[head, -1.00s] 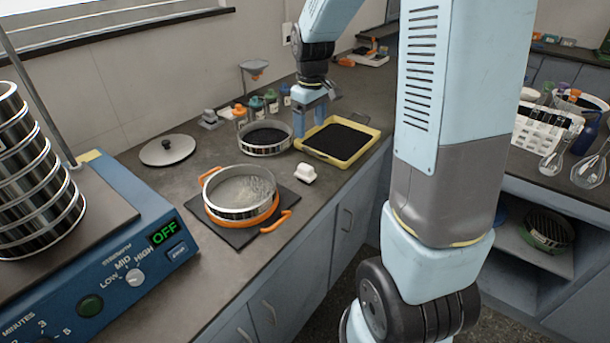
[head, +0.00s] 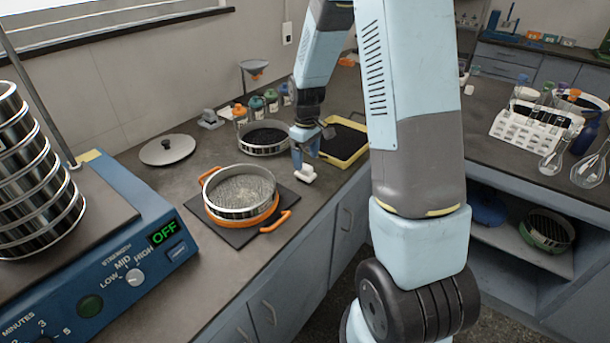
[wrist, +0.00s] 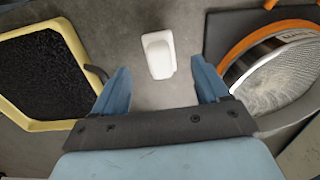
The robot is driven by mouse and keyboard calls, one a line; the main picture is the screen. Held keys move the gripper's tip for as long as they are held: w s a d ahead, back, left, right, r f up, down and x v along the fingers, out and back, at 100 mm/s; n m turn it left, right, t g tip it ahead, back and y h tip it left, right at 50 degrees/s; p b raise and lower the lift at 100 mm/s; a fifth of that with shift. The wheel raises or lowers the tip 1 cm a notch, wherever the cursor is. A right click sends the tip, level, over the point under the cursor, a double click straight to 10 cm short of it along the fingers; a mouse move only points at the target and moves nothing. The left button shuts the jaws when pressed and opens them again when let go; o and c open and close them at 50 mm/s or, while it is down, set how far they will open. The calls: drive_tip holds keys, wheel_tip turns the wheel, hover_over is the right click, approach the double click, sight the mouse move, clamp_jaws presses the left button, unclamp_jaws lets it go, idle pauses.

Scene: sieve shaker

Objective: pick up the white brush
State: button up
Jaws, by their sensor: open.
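The white brush (head: 305,173) lies on the grey counter just right of the black mat. In the wrist view the white brush (wrist: 158,54) lies ahead of the fingertips, roughly centred between them. My gripper (head: 305,155) is above and close behind the brush in the head view. In the wrist view my gripper (wrist: 160,75) has its two blue fingers spread wide, with nothing between them. I cannot tell its exact height above the brush.
A sieve in an orange holder (head: 240,192) stands on the mat left of the brush. A yellow tray of black grains (head: 346,140) and another sieve (head: 265,138) are behind. The blue shaker (head: 120,260) stands at the left. The counter's front edge is near the brush.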

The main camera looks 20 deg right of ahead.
sight(305, 166)
drive_tip(key=shift+w+a+f, duration=0.1)
drive_tip(key=shift+w+f, duration=0.05)
drive_tip(key=shift+f, duration=1.2)
drive_tip(key=shift+w+f, duration=0.1)
drive_tip(key=shift+f, duration=1.25)
drive_tip(key=c, duration=1.2)
drive_tip(key=shift+c, duration=0.2)
drive_tip(key=shift+r, duration=0.1)
